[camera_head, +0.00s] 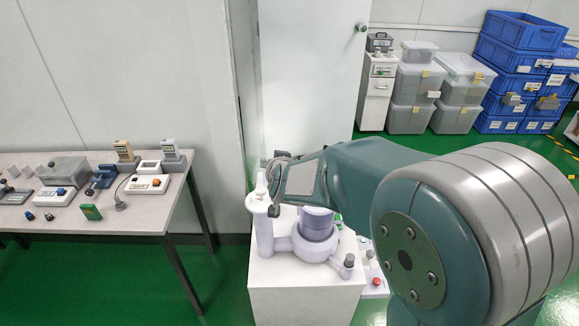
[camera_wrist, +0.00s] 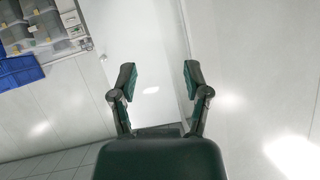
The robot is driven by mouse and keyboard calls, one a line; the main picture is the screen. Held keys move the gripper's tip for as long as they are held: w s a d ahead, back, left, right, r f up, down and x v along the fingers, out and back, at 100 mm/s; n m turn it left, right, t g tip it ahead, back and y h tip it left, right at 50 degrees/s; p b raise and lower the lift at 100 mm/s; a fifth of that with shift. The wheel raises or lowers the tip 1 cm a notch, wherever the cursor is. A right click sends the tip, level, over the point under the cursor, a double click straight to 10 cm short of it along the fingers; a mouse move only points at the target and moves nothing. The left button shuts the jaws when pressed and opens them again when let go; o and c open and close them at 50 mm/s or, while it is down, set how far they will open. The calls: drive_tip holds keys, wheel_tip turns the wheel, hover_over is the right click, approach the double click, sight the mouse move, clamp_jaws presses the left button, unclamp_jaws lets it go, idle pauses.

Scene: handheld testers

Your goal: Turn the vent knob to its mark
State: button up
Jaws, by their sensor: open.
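My gripper (camera_wrist: 160,74) is open and empty in the wrist view, its two dark fingers apart in front of pale wall panels. I cannot tell which knob is the vent knob, and no mark is readable.
The table (camera_head: 150,216) also holds a clear-lidded case (camera_head: 63,168), a teal clamp-like device (camera_head: 102,177) and a green block (camera_head: 91,212). A pale lilac apparatus (camera_head: 310,240) stands on a white cabinet (camera_head: 300,290), partly behind my arm. Blue crates (camera_head: 515,55) are stacked at the back right.

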drive_tip(key=s+d+r+g, duration=0.1)
drive_tip(key=s+d+r, duration=0.2)
drive_tip(key=s, duration=0.2)
drive_tip(key=shift+s+d+r+n, duration=0.2)
drive_tip(key=shift+s+n, duration=0.2)
